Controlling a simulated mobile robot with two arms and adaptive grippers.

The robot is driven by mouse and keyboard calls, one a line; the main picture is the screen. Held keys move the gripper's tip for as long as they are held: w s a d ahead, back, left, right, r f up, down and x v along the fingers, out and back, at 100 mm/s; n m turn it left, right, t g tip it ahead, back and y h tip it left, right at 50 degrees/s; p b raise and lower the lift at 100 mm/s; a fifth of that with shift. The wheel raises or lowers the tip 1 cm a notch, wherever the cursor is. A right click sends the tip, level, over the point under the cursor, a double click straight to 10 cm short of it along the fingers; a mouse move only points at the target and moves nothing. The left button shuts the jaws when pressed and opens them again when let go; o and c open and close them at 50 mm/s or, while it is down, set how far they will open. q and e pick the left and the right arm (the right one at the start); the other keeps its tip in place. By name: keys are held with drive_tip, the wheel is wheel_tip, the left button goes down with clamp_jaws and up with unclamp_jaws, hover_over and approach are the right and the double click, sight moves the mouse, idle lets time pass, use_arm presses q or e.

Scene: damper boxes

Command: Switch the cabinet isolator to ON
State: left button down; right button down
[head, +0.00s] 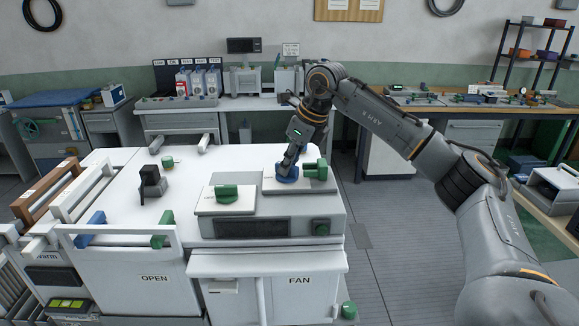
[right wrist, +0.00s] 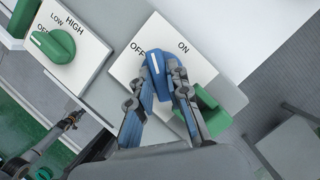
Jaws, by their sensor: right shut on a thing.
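The isolator is a blue rotary knob (right wrist: 158,78) on a white plate (right wrist: 128,66) marked OFF and ON. It also shows in the head view (head: 287,175) on top of the white cabinet (head: 215,160). In the right wrist view its white pointer line lies between the two labels, leaning to the OFF side. My right gripper (head: 287,165) reaches down from above with its two fingers on either side of the knob, shut on it. The fingers hide parts of the knob's sides. My left gripper does not show in the head view.
A green handle (head: 316,170) sits close to the right of the blue knob. A green LOW/HIGH knob (head: 227,192) is on a plate to the left. A black lever block (head: 152,183) stands farther left. The cabinet top behind is mostly clear.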

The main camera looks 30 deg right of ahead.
drive_tip(key=m+h+b, duration=0.1)
drive_tip(key=m, duration=0.2)
drive_tip(key=m+h, duration=0.1)
drive_tip(key=m, duration=0.2)
drive_tip(key=shift+a+m+b, duration=0.2)
drive_tip(key=shift+m+b, duration=0.1)
drive_tip(key=shift+b, duration=0.1)
drive_tip(key=m+h+b, duration=0.1)
drive_tip(key=m+h, duration=0.1)
drive_tip(key=m, duration=0.2)
drive_tip(key=shift+a+m, duration=0.1)
drive_tip(key=shift+m, duration=0.6)
drive_tip(key=c, duration=1.3)
unclamp_jaws()
drive_tip(key=shift+r, duration=0.15)
drive_tip(key=v, duration=1.1)
drive_tip(key=shift+a+r, duration=0.3)
drive_tip(key=shift+r, duration=0.05)
